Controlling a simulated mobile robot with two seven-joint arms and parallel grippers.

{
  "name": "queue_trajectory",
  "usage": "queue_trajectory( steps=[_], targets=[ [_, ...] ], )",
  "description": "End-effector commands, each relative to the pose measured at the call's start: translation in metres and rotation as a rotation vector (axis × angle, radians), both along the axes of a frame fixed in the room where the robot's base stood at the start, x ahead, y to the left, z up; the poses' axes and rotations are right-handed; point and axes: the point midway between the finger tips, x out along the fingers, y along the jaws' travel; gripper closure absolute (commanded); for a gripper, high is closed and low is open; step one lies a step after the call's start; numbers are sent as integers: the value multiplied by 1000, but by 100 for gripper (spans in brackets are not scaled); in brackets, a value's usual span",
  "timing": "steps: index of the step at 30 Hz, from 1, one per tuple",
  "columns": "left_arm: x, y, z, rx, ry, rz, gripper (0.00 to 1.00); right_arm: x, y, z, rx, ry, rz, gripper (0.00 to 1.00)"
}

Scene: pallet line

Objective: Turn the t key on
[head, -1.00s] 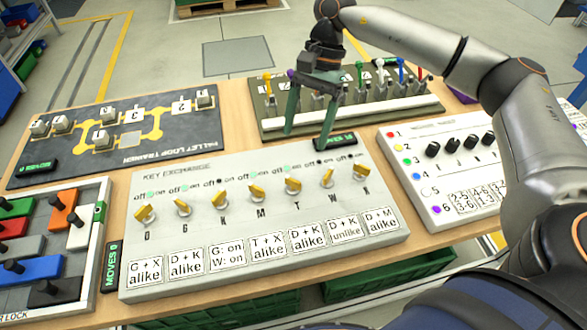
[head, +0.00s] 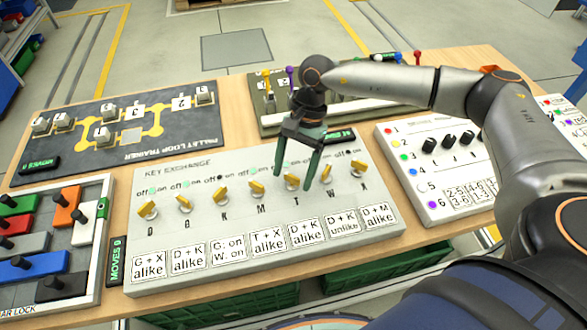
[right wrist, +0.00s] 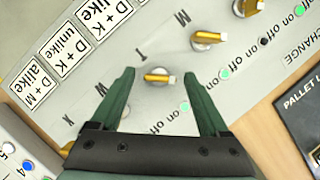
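The key panel (head: 115,272) lies on the table with a row of yellow keys, letters below them and "off"/"on" marks with small lamps above. The T key (head: 291,181) is in the row's right half, and it also shows in the right wrist view (right wrist: 158,76). My right gripper (head: 293,180) is open, with its two green fingers on either side of the T key. In the right wrist view the fingers (right wrist: 165,105) show a gap to the key on both sides. A lamp (right wrist: 185,107) near the T key glows green. My left gripper is not in view.
The M key (right wrist: 207,38) is close beside my fingers; the W key (head: 328,187) is on the other side. A board with colored switches (head: 262,125) stands behind, a dark loop board (head: 180,140) at back left, and a panel with black knobs (head: 410,185) at right.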

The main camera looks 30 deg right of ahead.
Motion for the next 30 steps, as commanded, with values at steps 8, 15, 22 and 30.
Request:
queue_trajectory(
  steps=[8,15,22,30],
  targets=[
    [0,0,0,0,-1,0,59,0,0,0,0,0,0,54],
    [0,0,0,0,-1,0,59,0,0,1,1,1,0,81],
    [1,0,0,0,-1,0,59,0,0,1,1,1,0,100],
    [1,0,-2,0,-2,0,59,0,0,0,1,0,-30,100]
  ],
)
